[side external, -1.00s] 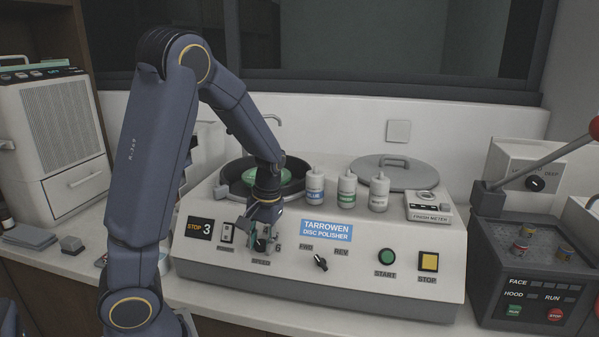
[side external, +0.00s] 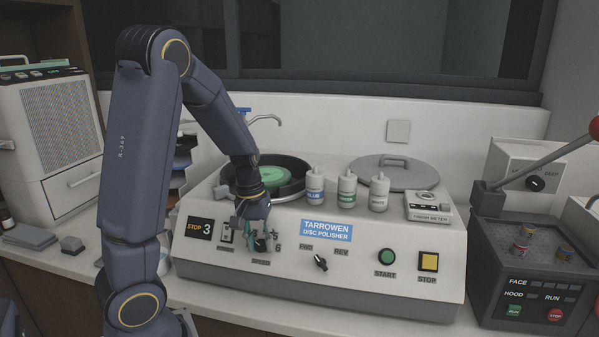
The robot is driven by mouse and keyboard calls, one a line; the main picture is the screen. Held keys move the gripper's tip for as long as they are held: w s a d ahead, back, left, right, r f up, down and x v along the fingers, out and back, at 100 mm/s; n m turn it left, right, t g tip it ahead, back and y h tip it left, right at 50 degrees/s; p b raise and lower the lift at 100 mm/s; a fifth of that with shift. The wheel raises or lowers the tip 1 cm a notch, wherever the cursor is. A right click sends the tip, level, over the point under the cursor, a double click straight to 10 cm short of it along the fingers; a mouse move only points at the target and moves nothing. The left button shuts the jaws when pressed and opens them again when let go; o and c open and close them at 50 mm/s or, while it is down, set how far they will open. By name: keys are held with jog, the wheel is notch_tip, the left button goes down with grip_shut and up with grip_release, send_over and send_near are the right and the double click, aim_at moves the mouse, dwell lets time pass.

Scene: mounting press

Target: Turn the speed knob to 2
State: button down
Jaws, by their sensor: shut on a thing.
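The speed knob (side external: 260,245) is on the front panel of the disc polisher (side external: 375,282), just above the SPEED label (side external: 261,262). My gripper (side external: 258,240) is at the knob with its fingers shut on it, and covers most of it and part of its scale. A 6 shows to the right of the knob; the other numbers and the pointer's setting are too small or hidden to read. The black display (side external: 199,228) left of the knob reads STOP 3.
A power switch (side external: 227,231) sits close left of my gripper. The FWD/REV knob (side external: 320,263), green START button (side external: 387,257) and yellow STOP button (side external: 428,262) are to the right. Several bottles (side external: 347,189) stand on top, beside the bowl with its green disc (side external: 262,179).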

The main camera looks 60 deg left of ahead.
jog(key=n+t+h, duration=0.2)
jog(key=n+t, duration=0.1)
jog(key=shift+s+a+t, duration=0.15)
jog(key=shift+s+t, duration=0.05)
jog(key=shift+t, duration=0.1)
dwell(0.5)
jog(key=c, duration=0.8)
grip_release()
jog(key=shift+h, duration=0.3)
jog(key=shift+o, duration=0.2)
jog(key=v, duration=1.2)
jog(key=shift+s+f, duration=0.1)
